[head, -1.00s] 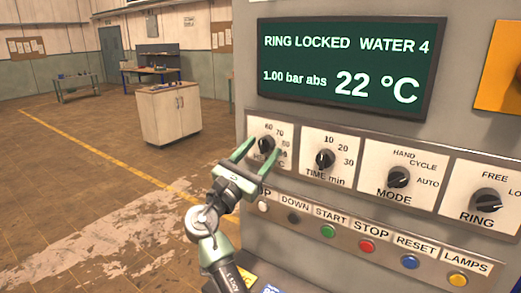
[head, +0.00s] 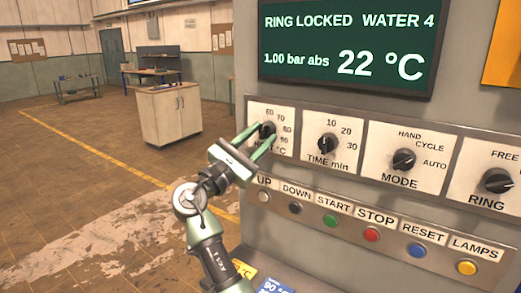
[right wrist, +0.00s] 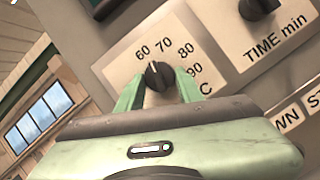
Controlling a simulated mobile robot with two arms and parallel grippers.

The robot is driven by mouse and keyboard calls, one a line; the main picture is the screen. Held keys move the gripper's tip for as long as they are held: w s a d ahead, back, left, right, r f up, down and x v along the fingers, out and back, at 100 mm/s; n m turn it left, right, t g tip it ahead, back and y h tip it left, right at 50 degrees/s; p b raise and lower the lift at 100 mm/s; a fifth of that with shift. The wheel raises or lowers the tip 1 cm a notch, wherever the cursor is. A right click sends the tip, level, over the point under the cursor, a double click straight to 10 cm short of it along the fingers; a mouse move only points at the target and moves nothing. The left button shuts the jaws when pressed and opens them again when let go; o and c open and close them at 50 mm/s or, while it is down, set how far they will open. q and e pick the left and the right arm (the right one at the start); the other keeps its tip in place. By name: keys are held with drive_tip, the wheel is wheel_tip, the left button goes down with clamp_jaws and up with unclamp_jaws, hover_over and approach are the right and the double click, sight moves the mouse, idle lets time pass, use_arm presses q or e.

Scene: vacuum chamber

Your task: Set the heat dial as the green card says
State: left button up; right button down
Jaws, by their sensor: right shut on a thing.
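The heat dial (head: 267,129) is a black knob on a white plate marked 60, 70, 80 and 90, at the left end of the panel row. My right gripper (head: 265,134) is shut on it, with one green finger on each side of the knob. In the right wrist view the heat dial (right wrist: 158,74) sits between the fingertips (right wrist: 158,80), and its light pointer mark faces up toward the 60 to 70 part of the scale; the exact setting is hard to tell. No green card is in view. My left gripper is not in view.
The time dial (head: 327,147), mode dial (head: 403,160) and ring dial (head: 497,181) stand to the right. A button row (head: 371,235) runs below. The screen (head: 345,45) reads 22 °C.

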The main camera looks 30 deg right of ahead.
drive_tip(key=m+g+b, duration=0.1)
drive_tip(key=m, duration=0.1)
drive_tip(key=m+g+b, duration=0.1)
drive_tip(key=m+b, duration=0.1)
drive_tip(key=shift+w+a+f, duration=0.1)
drive_tip(key=shift+w+f, duration=0.05)
drive_tip(key=m+g+b, duration=0.1)
drive_tip(key=m, duration=0.1)
drive_tip(key=m+g+y+b, duration=0.1)
drive_tip(key=m, duration=0.2)
drive_tip(key=r+m+g+b, duration=0.1)
drive_tip(key=m, duration=0.1)
drive_tip(key=shift+w+m, duration=0.2)
drive_tip(key=shift+m, duration=0.1)
drive_tip(key=shift+r+m+g+y+b, duration=0.15)
drive_tip(key=shift+m+y, duration=0.25)
drive_tip(key=shift+m, duration=0.55)
drive_tip(key=shift+m+g+y+b, duration=0.15)
drive_tip(key=shift+m+g+y, duration=0.2)
drive_tip(key=shift+m, duration=0.6)
drive_tip(key=c, duration=0.9)
unclamp_jaws()
